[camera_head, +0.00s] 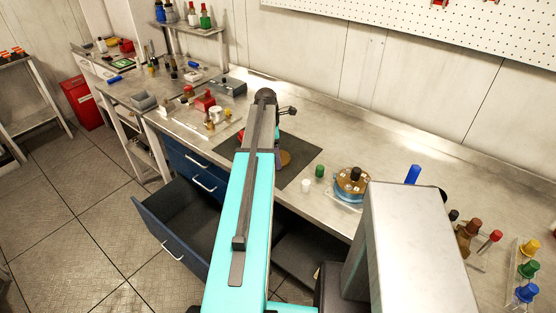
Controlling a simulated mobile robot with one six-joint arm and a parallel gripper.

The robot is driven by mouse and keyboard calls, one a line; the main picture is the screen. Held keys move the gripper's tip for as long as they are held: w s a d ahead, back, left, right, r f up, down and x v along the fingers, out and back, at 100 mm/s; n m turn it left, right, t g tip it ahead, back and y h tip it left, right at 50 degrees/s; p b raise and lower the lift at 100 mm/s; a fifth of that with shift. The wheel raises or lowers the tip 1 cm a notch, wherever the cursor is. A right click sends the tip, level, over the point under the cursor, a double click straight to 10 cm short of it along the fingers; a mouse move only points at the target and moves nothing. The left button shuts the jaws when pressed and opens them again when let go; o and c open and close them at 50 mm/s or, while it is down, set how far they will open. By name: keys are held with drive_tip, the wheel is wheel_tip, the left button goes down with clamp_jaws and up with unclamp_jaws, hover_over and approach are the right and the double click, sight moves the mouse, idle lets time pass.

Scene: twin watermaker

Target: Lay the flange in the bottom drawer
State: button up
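The bottom drawer (172,240) is pulled out from the blue cabinet under the bench, at the left of my arm. The part of its inside that shows looks empty. A brownish round thing (285,158), perhaps the flange, shows on or just above the dark mat (302,151), partly hidden behind my arm. My gripper (279,140) is over the mat beside this thing and is mostly hidden by the arm. I cannot tell whether it touches or holds the thing, or whether its fingers are open.
The upper drawers (196,166) look shut. A white cap (306,185), a green cap (319,171) and a round blue-and-tan assembly (351,186) stand right of the mat. A red box (205,103) and small parts lie left.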

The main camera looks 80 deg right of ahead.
drive_tip(key=c, duration=1.2)
drive_tip(key=shift+r, duration=0.25)
drive_tip(key=shift+r+b, duration=0.9)
drive_tip(key=shift+r, duration=0.35)
drive_tip(key=shift+a+r, duration=0.1)
drive_tip(key=shift+r, duration=0.2)
drive_tip(key=shift+s+a+r+b, duration=0.25)
drive_tip(key=shift+a+b, duration=0.55)
drive_tip(key=shift+a, duration=1.8)
drive_tip(key=shift+s+a+r+b, duration=0.3)
drive_tip(key=shift+a+b, duration=0.45)
drive_tip(key=shift+a, duration=1.85)
drive_tip(key=shift+s+a+r+b, duration=0.25)
drive_tip(key=shift+a+b, duration=0.55)
drive_tip(key=shift+a, duration=1.8)
